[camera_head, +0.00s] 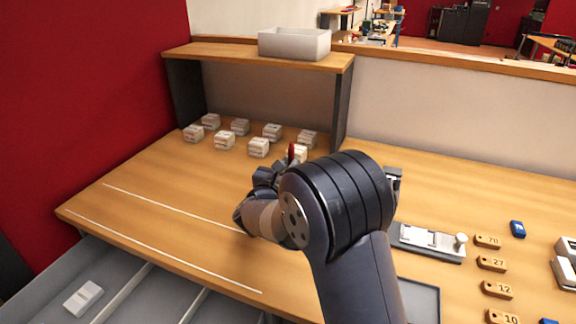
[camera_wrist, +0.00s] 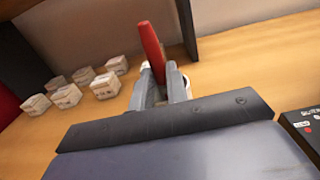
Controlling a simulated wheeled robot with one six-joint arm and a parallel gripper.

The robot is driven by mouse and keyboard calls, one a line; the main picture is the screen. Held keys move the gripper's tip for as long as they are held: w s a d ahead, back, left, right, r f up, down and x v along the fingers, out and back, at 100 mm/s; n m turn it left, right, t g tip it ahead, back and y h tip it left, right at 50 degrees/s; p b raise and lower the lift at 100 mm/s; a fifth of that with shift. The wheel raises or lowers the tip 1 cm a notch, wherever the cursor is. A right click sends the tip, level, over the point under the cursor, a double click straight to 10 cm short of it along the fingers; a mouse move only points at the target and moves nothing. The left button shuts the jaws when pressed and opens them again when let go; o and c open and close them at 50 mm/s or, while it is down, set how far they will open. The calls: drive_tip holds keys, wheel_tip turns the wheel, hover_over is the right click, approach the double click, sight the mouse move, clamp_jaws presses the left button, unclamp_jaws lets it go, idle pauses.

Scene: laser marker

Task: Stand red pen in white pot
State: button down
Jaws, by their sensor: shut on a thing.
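The red pen (camera_wrist: 151,44) stands up between the fingers of my gripper (camera_wrist: 163,80), tilted slightly left in the wrist view. My gripper is shut on it. Its red end also shows in the head view (camera_head: 291,152), above my dark gripper (camera_head: 266,178). What looks like the white pot (camera_wrist: 187,83) shows as small white curved edges just behind and beside the fingers. The fingers hide most of it, as well as the pen's lower end. I cannot tell whether the pen's lower end is inside the pot.
Several small white boxes (camera_head: 224,140) stand under the wooden shelf (camera_head: 215,56), which holds a white bin (camera_head: 294,43). A metal fixture (camera_head: 432,240) and numbered wooden tags (camera_head: 491,263) lie at the right. The table's left front, with white lines, is clear.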

sight(290, 153)
drive_tip(key=shift+f, duration=0.2)
drive_tip(key=c, duration=1.3)
unclamp_jaws()
drive_tip(key=v, duration=1.1)
drive_tip(key=shift+d+b, duration=0.1)
drive_tip(key=shift+b, duration=0.3)
drive_tip(key=shift+f, duration=0.1)
drive_tip(key=shift+w, duration=0.15)
drive_tip(key=x, duration=0.9)
drive_tip(key=shift+w+d+p, duration=0.2)
drive_tip(key=shift+w+p, duration=0.15)
drive_tip(key=shift+w, duration=0.05)
drive_tip(key=r+p, duration=0.2)
drive_tip(key=shift+w+d+r, duration=0.1)
drive_tip(key=shift+w+r, duration=0.25)
drive_tip(key=shift+r+p, duration=0.5)
drive_tip(key=shift+p, duration=0.1)
